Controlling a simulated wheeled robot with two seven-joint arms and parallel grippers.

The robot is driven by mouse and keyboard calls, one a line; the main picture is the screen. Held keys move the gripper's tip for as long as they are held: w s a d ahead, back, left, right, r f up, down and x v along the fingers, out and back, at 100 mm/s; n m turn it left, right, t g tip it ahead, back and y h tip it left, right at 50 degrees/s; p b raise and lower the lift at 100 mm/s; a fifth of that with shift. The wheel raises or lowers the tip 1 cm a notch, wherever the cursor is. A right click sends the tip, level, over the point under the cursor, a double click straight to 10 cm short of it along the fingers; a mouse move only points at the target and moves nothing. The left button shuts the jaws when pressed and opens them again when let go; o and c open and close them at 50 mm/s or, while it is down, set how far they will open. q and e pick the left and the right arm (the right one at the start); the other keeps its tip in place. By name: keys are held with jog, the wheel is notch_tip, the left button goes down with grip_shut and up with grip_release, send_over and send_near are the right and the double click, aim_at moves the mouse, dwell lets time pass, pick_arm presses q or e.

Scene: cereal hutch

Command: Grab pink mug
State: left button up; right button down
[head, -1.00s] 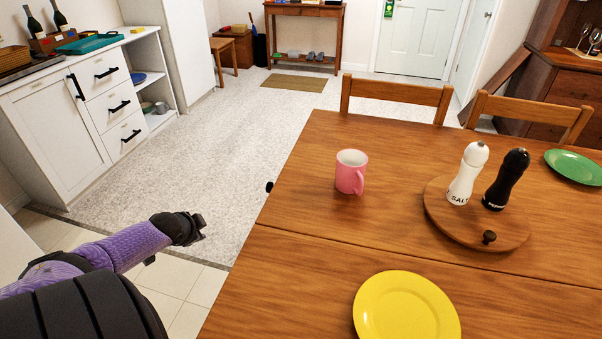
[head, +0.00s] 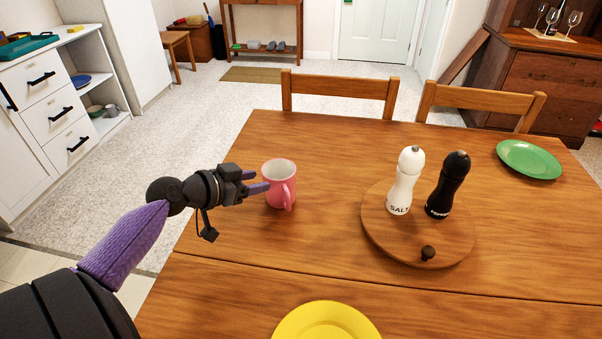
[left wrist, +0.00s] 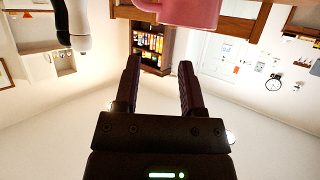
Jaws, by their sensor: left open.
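The pink mug (head: 279,184) stands upright on the wooden table in the head view, its handle facing the front right. It also shows at the top edge of the left wrist view (left wrist: 190,12), partly cut off. My left gripper (head: 257,180) is at the mug's left side in the head view, fingers pointing right toward it. The fingers are spread in the left wrist view (left wrist: 158,85), with nothing between them. I cannot tell whether a fingertip touches the mug. My right gripper is not in view.
A round wooden board (head: 417,228) holds a white salt mill (head: 404,182) and a black pepper mill (head: 448,186), right of the mug. A yellow plate (head: 327,322) is at the front and a green plate (head: 529,159) at the far right. Chairs (head: 340,88) stand behind the table.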

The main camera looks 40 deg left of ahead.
aim_at(282, 189)
pick_arm(q)
jog(key=b+x, duration=0.1)
jog(key=x, duration=0.2)
jog(key=b+x, duration=0.1)
jog(key=x, duration=0.2)
jog(key=b+x, duration=0.1)
jog(key=x, duration=0.2)
jog(key=shift+s+f, duration=0.15)
jog(key=shift+f, duration=0.15)
jog(key=shift+w, duration=0.2)
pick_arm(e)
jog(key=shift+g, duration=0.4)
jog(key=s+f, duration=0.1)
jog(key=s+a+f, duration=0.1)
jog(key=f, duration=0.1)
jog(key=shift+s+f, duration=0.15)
pick_arm(q)
jog(key=c, duration=0.7)
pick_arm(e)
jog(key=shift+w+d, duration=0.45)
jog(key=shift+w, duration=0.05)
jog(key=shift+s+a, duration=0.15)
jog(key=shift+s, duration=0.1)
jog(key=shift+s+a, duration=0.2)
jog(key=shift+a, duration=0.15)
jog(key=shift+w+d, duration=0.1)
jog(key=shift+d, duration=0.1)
